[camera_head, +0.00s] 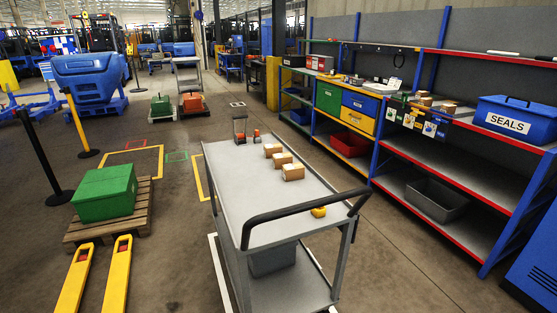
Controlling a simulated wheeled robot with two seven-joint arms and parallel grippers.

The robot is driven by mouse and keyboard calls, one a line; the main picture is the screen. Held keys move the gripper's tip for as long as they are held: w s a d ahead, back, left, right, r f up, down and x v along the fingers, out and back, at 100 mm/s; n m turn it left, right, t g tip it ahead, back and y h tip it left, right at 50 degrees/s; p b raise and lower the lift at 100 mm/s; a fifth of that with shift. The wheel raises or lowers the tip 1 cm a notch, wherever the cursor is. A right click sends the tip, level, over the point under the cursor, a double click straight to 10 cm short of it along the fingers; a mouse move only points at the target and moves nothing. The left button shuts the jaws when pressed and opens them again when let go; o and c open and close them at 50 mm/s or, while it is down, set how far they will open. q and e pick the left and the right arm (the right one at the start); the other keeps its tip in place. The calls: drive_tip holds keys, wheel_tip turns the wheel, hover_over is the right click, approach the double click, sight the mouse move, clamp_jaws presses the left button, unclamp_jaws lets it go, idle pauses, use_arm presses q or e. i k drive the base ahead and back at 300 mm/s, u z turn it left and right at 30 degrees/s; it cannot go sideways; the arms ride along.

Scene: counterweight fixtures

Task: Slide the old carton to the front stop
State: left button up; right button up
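Three small brown cartons stand in a slanting row on the top of the grey cart: a far carton (272,149), a middle carton (281,160) and a near carton (292,173). They look alike, and I cannot tell which is the old one. Two more small cartons stand on the blue and red rack at the right, a left one (425,101) and a right one (448,107). I cannot make out a front stop for certain; small orange pieces (257,136) stand at the cart's far end. Neither of my grippers shows in this view.
The grey cart (240,192) has a black handle (300,208) at its near end, with a small yellow item (318,212) beside it. A green box (106,192) sits on a pallet at the left. A blue SEALS bin (514,118) stands on the rack.

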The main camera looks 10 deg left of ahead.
sight(420, 94)
drive_tip(key=z, duration=0.15)
drive_tip(key=i, duration=1.55)
drive_tip(key=u, duration=0.65)
